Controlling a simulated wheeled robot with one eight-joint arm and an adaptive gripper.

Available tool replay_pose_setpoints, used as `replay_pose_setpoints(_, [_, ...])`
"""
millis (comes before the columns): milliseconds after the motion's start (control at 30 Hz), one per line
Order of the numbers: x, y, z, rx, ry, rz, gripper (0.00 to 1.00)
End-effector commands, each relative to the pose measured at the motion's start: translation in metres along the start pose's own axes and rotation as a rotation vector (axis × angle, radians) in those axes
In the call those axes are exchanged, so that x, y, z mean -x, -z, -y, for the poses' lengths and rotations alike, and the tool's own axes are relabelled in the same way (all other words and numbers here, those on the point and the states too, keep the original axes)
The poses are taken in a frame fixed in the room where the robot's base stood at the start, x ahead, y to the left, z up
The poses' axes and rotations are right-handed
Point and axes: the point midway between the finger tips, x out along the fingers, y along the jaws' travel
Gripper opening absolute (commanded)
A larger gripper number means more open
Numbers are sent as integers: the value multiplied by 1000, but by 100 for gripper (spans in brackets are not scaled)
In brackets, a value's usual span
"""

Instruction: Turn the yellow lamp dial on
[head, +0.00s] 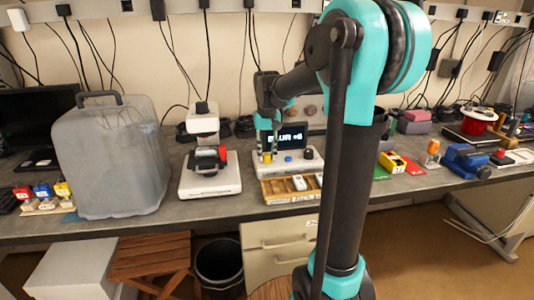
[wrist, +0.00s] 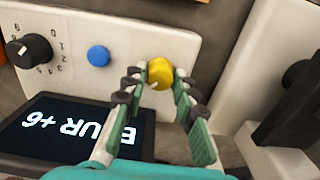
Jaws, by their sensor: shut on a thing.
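The yellow lamp dial (wrist: 160,71) sits on a white panel (wrist: 180,42) in the wrist view, with a small pale mark near its lower edge. My gripper (wrist: 160,78) has one finger on each side of the dial and is shut on it. In the head view my gripper (head: 267,148) reaches down to the left part of the white device (head: 312,166), and the dial is small and mostly hidden there.
A blue button (wrist: 98,56) and a black numbered knob (wrist: 35,49) share the panel. A wooden tray (head: 275,198) lies in front of the device. A white appliance (head: 210,182) and a large translucent container (head: 108,160) stand to the left.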

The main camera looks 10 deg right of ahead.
Motion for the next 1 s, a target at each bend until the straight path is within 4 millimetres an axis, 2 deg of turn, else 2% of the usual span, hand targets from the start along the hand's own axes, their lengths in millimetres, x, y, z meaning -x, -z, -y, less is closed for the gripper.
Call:
replay_pose_setpoints(300, [0,0,0,-2,0,-1,0])
replay_pose_setpoints(333, [0,0,0,-1,0,-1,28])
replay_pose_setpoints(500, [0,0,0,-1,0,0,49])
replay_pose_setpoints(833, [2,0,0,0,0,0,49])
replay_pose_setpoints(1000, [22,0,0,0,0,0,49])
